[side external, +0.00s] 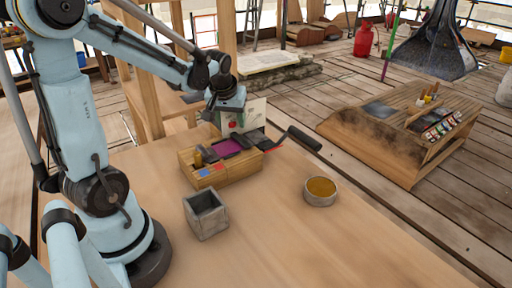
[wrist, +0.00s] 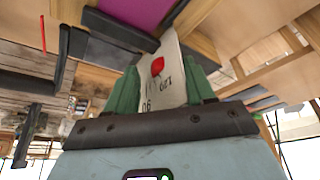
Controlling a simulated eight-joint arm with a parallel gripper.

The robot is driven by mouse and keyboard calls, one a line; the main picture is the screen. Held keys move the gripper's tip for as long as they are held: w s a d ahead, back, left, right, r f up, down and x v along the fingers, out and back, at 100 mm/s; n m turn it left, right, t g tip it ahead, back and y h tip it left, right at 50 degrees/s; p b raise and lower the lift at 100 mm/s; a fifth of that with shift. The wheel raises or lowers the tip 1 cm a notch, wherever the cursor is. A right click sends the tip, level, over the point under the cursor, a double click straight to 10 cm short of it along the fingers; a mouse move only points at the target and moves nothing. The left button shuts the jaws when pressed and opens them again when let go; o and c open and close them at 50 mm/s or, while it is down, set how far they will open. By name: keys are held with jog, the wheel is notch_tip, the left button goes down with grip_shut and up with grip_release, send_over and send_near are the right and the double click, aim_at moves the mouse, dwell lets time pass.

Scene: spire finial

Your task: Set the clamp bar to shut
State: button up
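A wooden box-like device (side external: 222,176) with a purple pad (side external: 229,147) and dark bars stands on the table. A dark lever with a thick black handle (side external: 304,138) sticks out past its right end; it looks like the clamp bar, but I cannot tell its setting. My gripper (side external: 232,124) is low over the back of the device. In the wrist view its green fingers (wrist: 160,90) stand apart, with a white card (wrist: 165,72) bearing a red drawing visible between them. I cannot tell if they touch the card. A black bar (wrist: 120,30) lies beyond them, beside the purple pad.
A grey square cup (side external: 206,215) stands in front of the device, and a round dish of ochre material (side external: 320,190) stands to its right. The table's right front is clear. A wooden bench with paints (side external: 405,125) stands farther right on the plank floor.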

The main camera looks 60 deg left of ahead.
jog(key=shift+a, duration=0.1)
jog(key=shift+s+r, duration=0.1)
jog(key=shift+r, duration=0.1)
jog(key=v, duration=1.1)
jog(key=shift+s+d+r, duration=0.1)
jog(key=shift+d+r, duration=0.15)
jog(key=shift+r, duration=0.05)
jog(key=s+d+f+m+t+h, duration=0.1)
jog(key=d+f+m, duration=0.1)
jog(key=d, duration=0.3)
jog(key=d+f+m+t+h, duration=0.1)
jog(key=d+f+m, duration=0.1)
jog(key=d+m, duration=0.2)
jog(key=s+d+f+m+t+h, duration=0.1)
jog(key=d+f+m+t, duration=0.1)
jog(key=d, duration=0.5)
jog(key=shift+s+d+f+m, duration=0.1)
jog(key=shift+s+f+m, duration=0.25)
jog(key=shift+m, duration=0.15)
